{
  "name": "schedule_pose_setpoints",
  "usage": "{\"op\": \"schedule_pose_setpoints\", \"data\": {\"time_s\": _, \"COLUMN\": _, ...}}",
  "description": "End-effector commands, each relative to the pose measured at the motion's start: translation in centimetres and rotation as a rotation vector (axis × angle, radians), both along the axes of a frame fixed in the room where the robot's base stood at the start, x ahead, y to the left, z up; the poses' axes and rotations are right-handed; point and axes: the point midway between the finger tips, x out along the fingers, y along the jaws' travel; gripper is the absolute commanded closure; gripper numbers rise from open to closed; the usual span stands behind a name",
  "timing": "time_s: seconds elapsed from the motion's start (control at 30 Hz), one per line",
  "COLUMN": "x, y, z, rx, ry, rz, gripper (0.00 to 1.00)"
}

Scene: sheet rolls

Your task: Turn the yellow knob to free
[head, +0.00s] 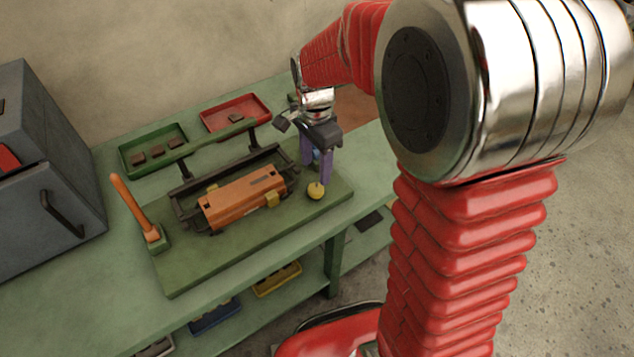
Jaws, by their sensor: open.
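The yellow knob (316,190) is a small round knob near the right end of the green base board (220,252) on the bench. My gripper (317,178) points down close to the knob, with its purple fingers just above or behind it. The fingers are open, and I cannot tell whether they touch the knob. An orange-brown block (238,198) with yellow clips lies in a dark frame left of the knob. Any marking for free is too small to see.
An orange lever (133,205) stands at the board's left end. A green tray (128,162) with dark pieces and a red tray (213,127) sit behind. A grey cabinet (40,165) stands at left. Bins (277,279) lie on the lower shelf.

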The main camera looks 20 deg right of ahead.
Motion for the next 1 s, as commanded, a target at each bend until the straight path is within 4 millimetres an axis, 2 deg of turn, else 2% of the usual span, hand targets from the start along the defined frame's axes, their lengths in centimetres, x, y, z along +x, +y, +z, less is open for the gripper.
{"op": "schedule_pose_setpoints", "data": {"time_s": 0.3, "x": -0.1, "y": 0.0, "z": -5.0, "rx": 0.000, "ry": 0.004, "rz": 0.000, "gripper": 0.49}}
{"op": "schedule_pose_setpoints", "data": {"time_s": 0.5, "x": -0.1, "y": 0.0, "z": -7.0, "rx": 0.000, "ry": 0.003, "rz": 0.000, "gripper": 0.49}}
{"op": "schedule_pose_setpoints", "data": {"time_s": 0.87, "x": 0.0, "y": 0.0, "z": -7.4, "rx": 0.000, "ry": 0.000, "rz": 0.000, "gripper": 0.49}}
{"op": "schedule_pose_setpoints", "data": {"time_s": 1.0, "x": 0.0, "y": 0.0, "z": -7.4, "rx": 0.000, "ry": 0.000, "rz": -0.001, "gripper": 0.58}}
